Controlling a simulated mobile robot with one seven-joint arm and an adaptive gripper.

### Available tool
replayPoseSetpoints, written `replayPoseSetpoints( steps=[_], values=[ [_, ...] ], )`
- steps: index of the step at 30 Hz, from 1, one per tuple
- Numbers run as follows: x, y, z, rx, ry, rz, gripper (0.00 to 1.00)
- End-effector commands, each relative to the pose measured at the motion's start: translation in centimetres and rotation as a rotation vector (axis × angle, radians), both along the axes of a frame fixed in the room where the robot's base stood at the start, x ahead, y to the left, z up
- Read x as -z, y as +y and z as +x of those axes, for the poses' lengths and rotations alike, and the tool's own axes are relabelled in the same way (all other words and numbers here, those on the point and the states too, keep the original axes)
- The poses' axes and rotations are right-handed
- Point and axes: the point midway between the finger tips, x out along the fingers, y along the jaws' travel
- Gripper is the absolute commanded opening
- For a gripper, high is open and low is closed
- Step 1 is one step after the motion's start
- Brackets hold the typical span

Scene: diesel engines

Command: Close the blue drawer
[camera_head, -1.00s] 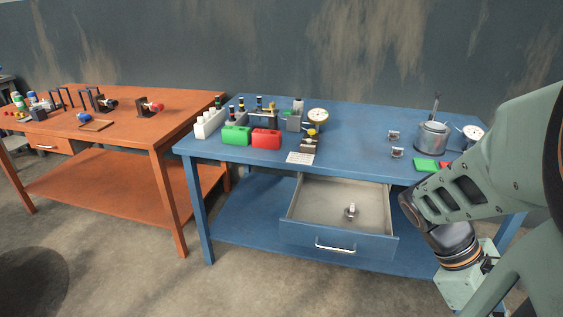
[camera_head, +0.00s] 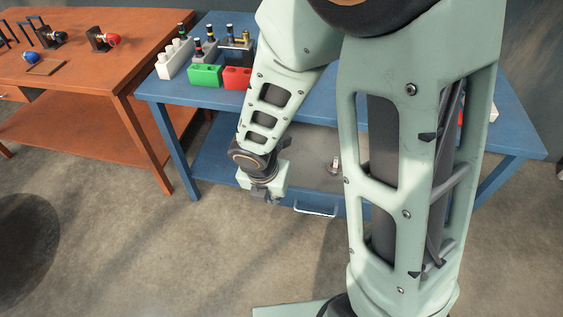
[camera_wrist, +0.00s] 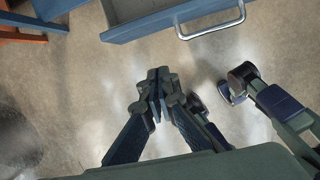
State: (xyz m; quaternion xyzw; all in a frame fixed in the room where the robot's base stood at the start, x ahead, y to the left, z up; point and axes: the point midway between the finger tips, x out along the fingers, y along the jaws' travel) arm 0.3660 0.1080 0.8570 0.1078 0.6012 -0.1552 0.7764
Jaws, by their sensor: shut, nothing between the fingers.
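The blue drawer (camera_head: 328,202) is pulled out from under the blue table. Its grey inside and its metal handle (camera_head: 317,211) show in the head view, partly behind my arm. In the wrist view, the drawer front (camera_wrist: 150,24) and its handle (camera_wrist: 212,33) lie at the top edge. My gripper (camera_head: 266,197) is in front of the drawer's left part in the head view, with its fingers hard to make out. In the wrist view, the gripper (camera_wrist: 157,86) has its fingertips together with nothing between them. They appear apart from the drawer front, over bare floor.
A small metal part (camera_head: 335,163) lies inside the drawer. The blue table (camera_head: 160,90) holds a green box (camera_head: 205,77) and a red box (camera_head: 237,77). An orange table (camera_head: 110,65) stands to the left. The concrete floor in front is clear.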

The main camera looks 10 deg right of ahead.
Motion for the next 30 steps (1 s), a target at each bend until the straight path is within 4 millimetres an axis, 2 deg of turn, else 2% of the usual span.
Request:
replayPoseSetpoints(
  steps=[3,8,18,21,23,30],
  values=[
    [0.4,1.8,-0.4,-0.064,0.008,0.022,0.0],
    [2.1,1.8,-0.1,-0.071,0.008,0.023,0.0],
    [9.2,1.2,1.5,-0.07,0.009,0.021,0.0],
    [10.7,1.0,2.1,-0.066,0.007,0.022,0.0],
    [9.7,0.6,3.3,-0.062,0.006,0.023,0.0],
    [9.8,-0.1,5.4,-0.065,0.006,0.023,0.0]
  ],
)
